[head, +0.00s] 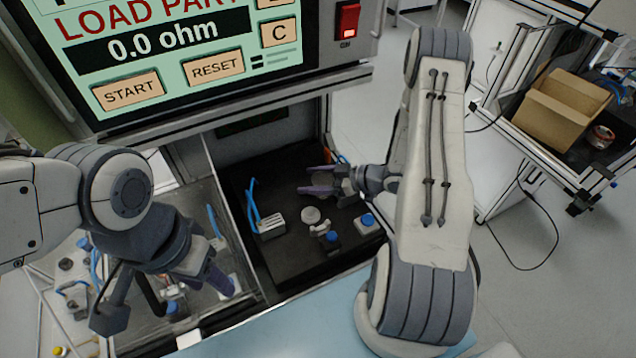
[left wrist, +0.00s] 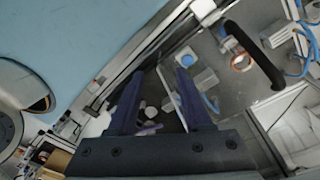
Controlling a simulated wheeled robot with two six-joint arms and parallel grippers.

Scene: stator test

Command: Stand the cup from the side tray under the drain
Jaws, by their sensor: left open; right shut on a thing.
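My right gripper (head: 316,182) reaches in from the right over the black test bed (head: 285,170) under the screen. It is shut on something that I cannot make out. A pale round piece (head: 311,214) is on the bed just below the gripper in the picture; I cannot tell whether it is the cup. My left gripper (head: 222,283) is open at the lower left, over the clear-walled area left of the bed. Its two dark blue fingers show spread apart in the left wrist view (left wrist: 158,85). I cannot surely make out the cup, the side tray or the drain.
On the bed are a grey metal block (head: 270,226) with blue cables and two blue buttons, one of them right (head: 367,219). The screen (head: 180,50) overhangs its back. A cardboard box (head: 562,105) and a round red-and-white item (head: 601,136) are on a dark shelf at the right.

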